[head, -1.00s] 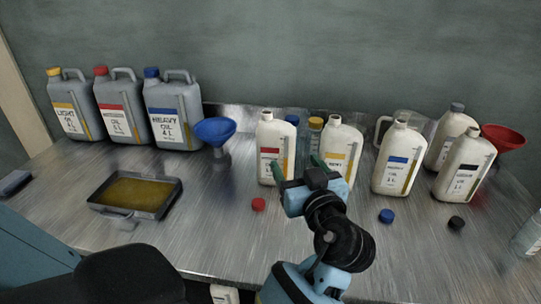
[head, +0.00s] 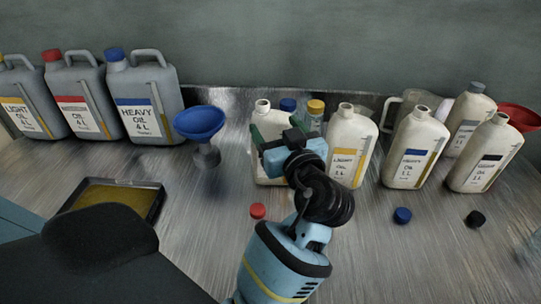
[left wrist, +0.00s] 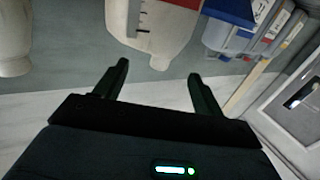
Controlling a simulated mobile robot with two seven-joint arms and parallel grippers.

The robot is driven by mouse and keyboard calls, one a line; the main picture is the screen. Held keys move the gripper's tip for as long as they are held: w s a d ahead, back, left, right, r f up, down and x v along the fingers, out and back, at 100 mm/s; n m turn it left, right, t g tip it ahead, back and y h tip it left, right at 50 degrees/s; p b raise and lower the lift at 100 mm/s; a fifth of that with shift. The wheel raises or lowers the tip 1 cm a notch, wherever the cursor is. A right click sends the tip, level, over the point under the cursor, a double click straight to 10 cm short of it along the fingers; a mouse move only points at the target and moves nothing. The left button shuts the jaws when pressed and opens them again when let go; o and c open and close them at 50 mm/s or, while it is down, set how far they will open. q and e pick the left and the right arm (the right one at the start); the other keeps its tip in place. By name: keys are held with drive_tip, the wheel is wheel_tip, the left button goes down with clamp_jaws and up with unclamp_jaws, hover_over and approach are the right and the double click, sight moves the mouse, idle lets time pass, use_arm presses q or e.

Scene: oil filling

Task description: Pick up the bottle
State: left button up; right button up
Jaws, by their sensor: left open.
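My left gripper (head: 276,132) is open in front of the white bottle with the red label (head: 264,112), hiding most of its body and its label in the head view. In the left wrist view, this bottle (left wrist: 150,30) stands ahead of the open fingers (left wrist: 155,82), with clear space between the fingertips and nothing in them. It is uncapped and upright. A yellow-label bottle (head: 350,135) stands just right of it, and a blue-label bottle (head: 415,150) further right. My right gripper is not in view.
A red cap (head: 258,211), a blue cap (head: 402,215) and a black cap (head: 474,218) lie on the metal table. A blue funnel (head: 199,122) stands left of the gripper, beside grey canisters (head: 140,100). A shallow tray (head: 157,208) lies nearer on the left.

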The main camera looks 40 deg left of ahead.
sight(265, 112)
use_arm(q)
drive_tip(key=shift+w+a+r, duration=0.1)
drive_tip(key=shift+w+a, duration=0.05)
drive_tip(key=shift+a, duration=0.15)
drive_tip(key=shift+p+x, duration=0.3)
drive_tip(key=shift+x, duration=0.6)
drive_tip(key=shift+w+a, duration=0.2)
drive_tip(key=shift+a, duration=0.15)
drive_tip(key=p+x, duration=0.1)
drive_tip(key=x, duration=0.2)
drive_tip(key=shift+w+a+r, duration=0.1)
drive_tip(key=shift+a, duration=0.2)
drive_tip(key=shift+w+a, duration=0.25)
drive_tip(key=shift+a, duration=0.1)
clamp_jaws()
